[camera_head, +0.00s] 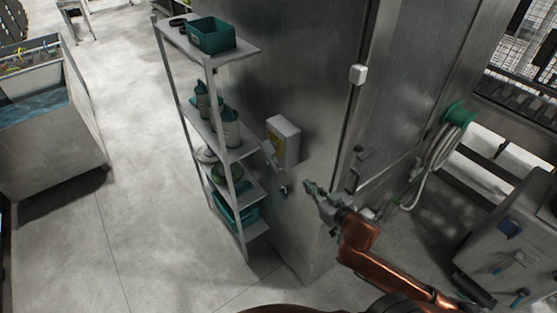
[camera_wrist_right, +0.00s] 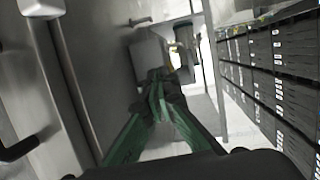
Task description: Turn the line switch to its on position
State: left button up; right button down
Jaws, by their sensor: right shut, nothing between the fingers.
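A pale grey switch box (camera_head: 286,138) with a yellowish label is fixed to the steel wall beside the shelf rack. A light lever-like part (camera_head: 268,153) shows at its left side; its exact setting is too small to tell. My right gripper (camera_head: 311,188) is shut and empty, in front of the steel wall, below and right of the box and apart from it. In the right wrist view, the green fingers (camera_wrist_right: 158,84) meet at their tips and point toward a grey box (camera_wrist_right: 148,54), partly covering its lower edge. My left gripper is not in view.
A metal shelf rack (camera_head: 211,99) with bottles and teal bins stands left of the box. A small white box (camera_head: 358,74) and dark handles sit on the wall to the right. A green hose reel (camera_head: 460,114) hangs farther right.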

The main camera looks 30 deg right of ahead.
jog(key=a+r+n+t+y, duration=0.1)
jog(key=a+r+y, duration=0.1)
jog(key=a+r, duration=0.35)
jog(key=p, duration=0.2)
send_near(271, 160)
jog(key=w+r, duration=0.2)
jog(key=w, duration=0.1)
jog(key=shift+w+a+f+p, duration=0.2)
jog(key=shift+w+f+p, duration=0.1)
jog(key=shift+w+f, duration=1.2)
jog(key=shift+s+f, duration=0.15)
